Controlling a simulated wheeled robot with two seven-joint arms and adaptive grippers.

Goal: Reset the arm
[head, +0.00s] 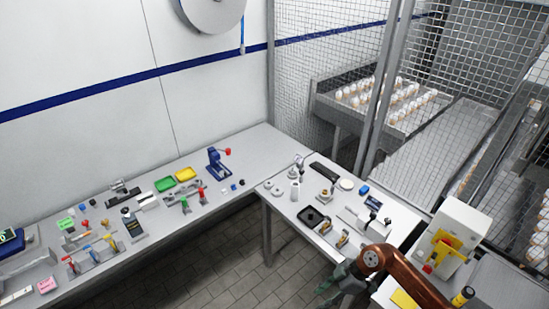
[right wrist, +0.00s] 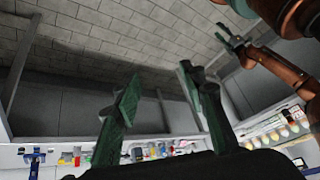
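In the head view, a copper-coloured arm of mine comes in from the lower right. It ends in a dark green gripper, my right gripper (head: 326,292), low over the floor by the front of the right-hand bench. In the right wrist view, the two fingers of my right gripper (right wrist: 158,84) stand well apart with nothing between them. My left gripper (right wrist: 228,36) shows small at the upper right of that view, at the end of a copper arm. Whether its fingers are apart is unclear. The left arm is not in the head view.
A long bench (head: 180,235) along the wall carries many small tools and trays. A right-hand bench (head: 285,212) holds a black tray (head: 313,217) and fixtures. A white machine (head: 452,235) stands at the right. Wire mesh (head: 325,50) closes off egg racks. The tiled floor (head: 235,280) is clear.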

